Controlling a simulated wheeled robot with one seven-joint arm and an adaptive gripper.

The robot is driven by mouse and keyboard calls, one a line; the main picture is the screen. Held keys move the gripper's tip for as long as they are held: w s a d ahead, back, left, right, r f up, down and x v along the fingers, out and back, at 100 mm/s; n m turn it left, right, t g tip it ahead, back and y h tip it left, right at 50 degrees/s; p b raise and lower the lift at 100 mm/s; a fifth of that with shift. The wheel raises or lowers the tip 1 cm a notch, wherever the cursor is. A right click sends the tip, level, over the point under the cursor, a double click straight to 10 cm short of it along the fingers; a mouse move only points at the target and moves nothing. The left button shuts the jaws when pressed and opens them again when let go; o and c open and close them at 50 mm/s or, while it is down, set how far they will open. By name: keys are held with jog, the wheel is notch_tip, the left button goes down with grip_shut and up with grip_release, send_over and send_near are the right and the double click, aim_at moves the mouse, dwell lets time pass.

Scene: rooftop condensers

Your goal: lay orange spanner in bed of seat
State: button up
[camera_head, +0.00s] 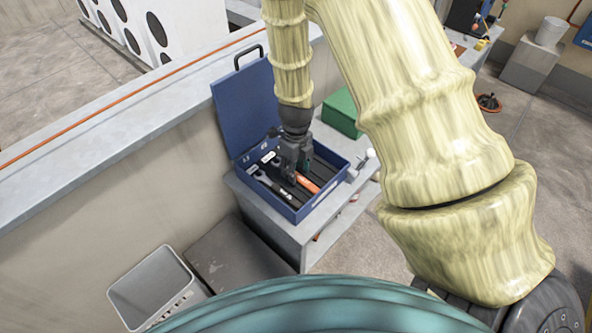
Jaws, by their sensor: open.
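The orange spanner (307,183) lies in the blue open case (322,203), slanting among dark slots. Only part of it shows, beside and partly behind my gripper. My gripper (290,174) is open and points down, over or just inside the middle of the case. I cannot tell whether its fingers touch the spanner. Other tools with pale metal ends (262,179) lie to the left in the same case. The seat that the task names may be one of the slots in the case, but I cannot tell which.
The case's lid (247,108) stands open behind, by a low wall (100,150). A green box (342,112) is behind the case on the grey bench (298,234). A white bin (157,285) stands at lower left. My arm covers the right middle.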

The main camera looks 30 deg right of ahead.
notch_tip(320, 180, up, 11)
jog(key=shift+f, duration=0.15)
dwell(0.4)
jog(key=shift+s, duration=0.1)
